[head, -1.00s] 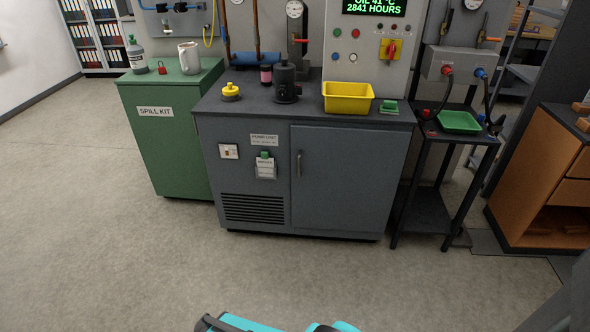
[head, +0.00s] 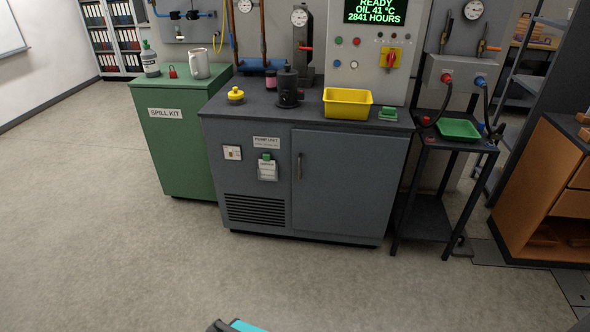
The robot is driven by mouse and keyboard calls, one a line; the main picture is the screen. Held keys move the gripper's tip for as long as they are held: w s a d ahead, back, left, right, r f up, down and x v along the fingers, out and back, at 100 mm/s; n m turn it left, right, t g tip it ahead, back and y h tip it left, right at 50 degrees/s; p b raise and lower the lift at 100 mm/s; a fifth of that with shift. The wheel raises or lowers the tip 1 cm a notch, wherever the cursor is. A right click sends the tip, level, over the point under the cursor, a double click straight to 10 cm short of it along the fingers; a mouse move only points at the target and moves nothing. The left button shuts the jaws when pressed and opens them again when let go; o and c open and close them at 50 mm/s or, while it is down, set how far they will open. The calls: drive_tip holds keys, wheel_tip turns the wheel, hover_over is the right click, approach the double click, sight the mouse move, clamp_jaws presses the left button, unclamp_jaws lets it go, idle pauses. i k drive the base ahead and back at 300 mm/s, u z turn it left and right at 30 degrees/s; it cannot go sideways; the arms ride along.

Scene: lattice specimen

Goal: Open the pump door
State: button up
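The pump unit is a grey cabinet with a dark top (head: 225,108) in the middle of the head view. Its door (head: 348,185) is the plain right-hand front panel, and it looks shut, flush with the front. A slim vertical handle (head: 299,166) sits at the door's left edge. The fixed left panel carries a PUMP UNIT label (head: 266,142), a small switch plate, a tag with a green top (head: 267,168) and a vent grille (head: 256,210). Only a small teal and dark piece of my own body shows at the bottom edge. My gripper is not in view.
Open concrete floor (head: 300,280) lies before the door. A green spill kit cabinet (head: 180,150) stands left. A black stand (head: 428,215) with a green tray (head: 459,129) and a wooden cabinet (head: 545,195) stand right. A yellow bin (head: 347,104) sits on the pump top.

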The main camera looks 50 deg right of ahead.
sight(343, 183)
drive_tip(key=z, duration=0.1)
drive_tip(key=i, duration=0.95)
drive_tip(key=u, duration=0.05)
